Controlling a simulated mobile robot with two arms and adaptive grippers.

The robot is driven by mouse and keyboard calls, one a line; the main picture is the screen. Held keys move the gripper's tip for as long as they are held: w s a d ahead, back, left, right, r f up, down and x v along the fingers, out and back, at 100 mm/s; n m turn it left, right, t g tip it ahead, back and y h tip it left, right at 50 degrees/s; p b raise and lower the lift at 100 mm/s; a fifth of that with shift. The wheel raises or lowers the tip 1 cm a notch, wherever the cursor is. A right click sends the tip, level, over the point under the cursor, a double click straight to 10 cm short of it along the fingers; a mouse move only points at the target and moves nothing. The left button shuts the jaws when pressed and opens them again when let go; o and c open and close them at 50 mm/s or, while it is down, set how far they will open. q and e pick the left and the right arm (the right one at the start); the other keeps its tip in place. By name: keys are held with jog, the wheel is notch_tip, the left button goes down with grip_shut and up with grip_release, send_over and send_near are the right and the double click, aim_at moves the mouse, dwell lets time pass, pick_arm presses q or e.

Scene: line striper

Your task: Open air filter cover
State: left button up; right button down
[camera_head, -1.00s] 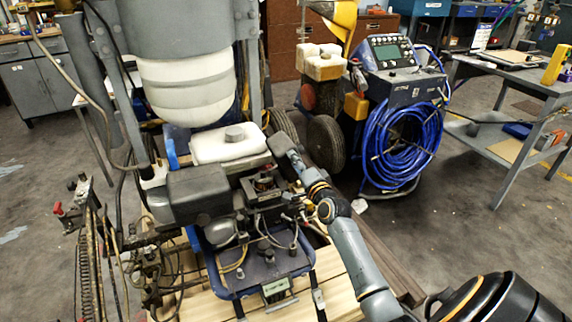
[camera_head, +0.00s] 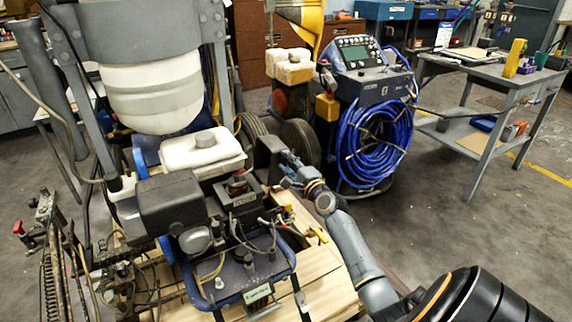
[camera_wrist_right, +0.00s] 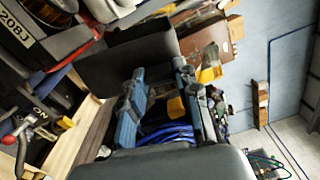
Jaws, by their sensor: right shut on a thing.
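The air filter cover (camera_head: 268,158) is a dark, box-like panel standing open at the right side of the engine. In the right wrist view, the cover (camera_wrist_right: 130,52) is a rounded dark panel near the top. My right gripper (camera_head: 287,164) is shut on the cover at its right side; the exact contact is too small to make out. The exposed round filter part (camera_head: 238,184) sits in its dark housing to the left of the cover. My left gripper is not in view.
The white tank (camera_head: 203,150) and dark engine box (camera_head: 178,202) are left of the cover. Behind are a wheel (camera_head: 300,142) and a machine with a blue hose coil (camera_head: 375,145). Pale wooden boards (camera_head: 325,262) lie below. Open floor is at right, before a grey workbench (camera_head: 490,80).

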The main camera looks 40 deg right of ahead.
jog(key=shift+r, duration=0.1)
jog(key=c, duration=1)
grip_release()
jog(key=shift+o, duration=0.2)
jog(key=v, duration=1.2)
